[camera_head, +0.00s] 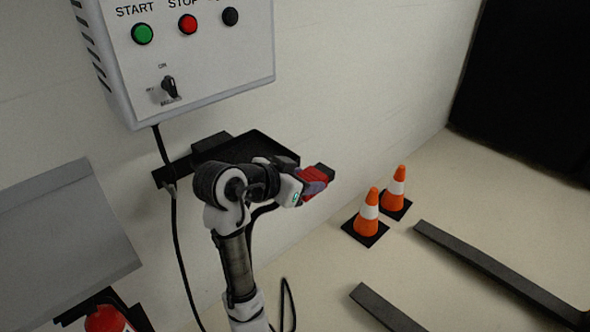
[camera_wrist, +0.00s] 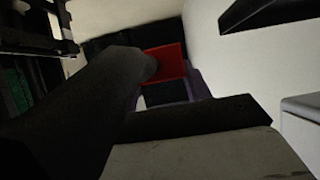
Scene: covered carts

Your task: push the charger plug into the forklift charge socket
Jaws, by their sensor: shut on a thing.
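My gripper (camera_head: 316,176) is at the end of my arm in the head view, in front of the wall and clear of the floor. It is shut on the red and black charger plug (camera_head: 309,188). In the wrist view the red part of the plug (camera_wrist: 173,62) shows beyond a thick dark shape that looks like its cable (camera_wrist: 100,90). The plug's front end cannot be made out. No forklift charge socket can be made out in either view. Two dark forks (camera_head: 490,265) lie low over the floor at the lower right.
The charger box (camera_head: 205,55) with green, red and black buttons hangs on the wall, a black tray (camera_head: 262,146) below it. Two orange cones (camera_head: 368,213) stand by the wall. A grey panel (camera_head: 65,240) and red extinguisher (camera_head: 107,319) are at lower left. A black cable (camera_head: 176,245) hangs down.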

